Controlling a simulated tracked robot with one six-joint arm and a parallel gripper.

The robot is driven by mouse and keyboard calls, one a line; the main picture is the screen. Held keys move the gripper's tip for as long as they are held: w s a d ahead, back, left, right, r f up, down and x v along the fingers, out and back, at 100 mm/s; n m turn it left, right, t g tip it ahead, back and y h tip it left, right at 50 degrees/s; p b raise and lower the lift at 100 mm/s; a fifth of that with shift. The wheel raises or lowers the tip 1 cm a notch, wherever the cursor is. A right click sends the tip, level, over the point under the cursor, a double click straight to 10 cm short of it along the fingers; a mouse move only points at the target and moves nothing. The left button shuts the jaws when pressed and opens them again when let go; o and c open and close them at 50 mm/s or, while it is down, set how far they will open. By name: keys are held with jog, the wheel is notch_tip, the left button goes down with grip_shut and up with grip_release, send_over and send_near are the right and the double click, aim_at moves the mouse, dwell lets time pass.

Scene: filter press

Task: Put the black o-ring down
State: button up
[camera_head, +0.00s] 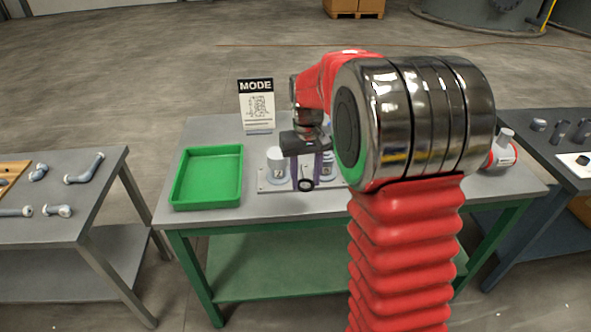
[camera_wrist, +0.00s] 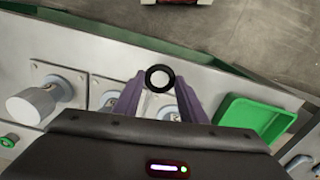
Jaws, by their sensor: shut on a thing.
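The black o-ring (camera_wrist: 147,77) is held between the tips of the purple fingers of my gripper (camera_wrist: 158,88) in the wrist view. In the head view the o-ring (camera_head: 306,184) shows as a small dark ring at the lower end of my gripper (camera_head: 305,178). My gripper is shut on it, in front of the grey fixture plate and its cylinders. The o-ring appears to be above the table; the exact height is hard to tell.
A green tray (camera_head: 207,178) lies on the left of the grey table (camera_head: 270,208); it also shows in the wrist view (camera_wrist: 257,116). A cylinder fixture (camera_head: 277,166) stands beside my gripper. A MODE sign (camera_head: 257,104) stands behind.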

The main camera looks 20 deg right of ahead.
jog(key=shift+n, duration=0.9)
jog(key=w+a+f, duration=0.1)
jog(key=a+f, duration=0.1)
jog(key=a, duration=0.2)
jog(key=w+a+f, duration=0.1)
jog(key=a+f, duration=0.1)
jog(key=a, duration=0.1)
jog(key=w+a+f, duration=0.1)
jog(key=a+f, duration=0.2)
jog(key=a, duration=0.1)
jog(key=shift+a, duration=0.3)
jog(key=shift+a, duration=0.1)
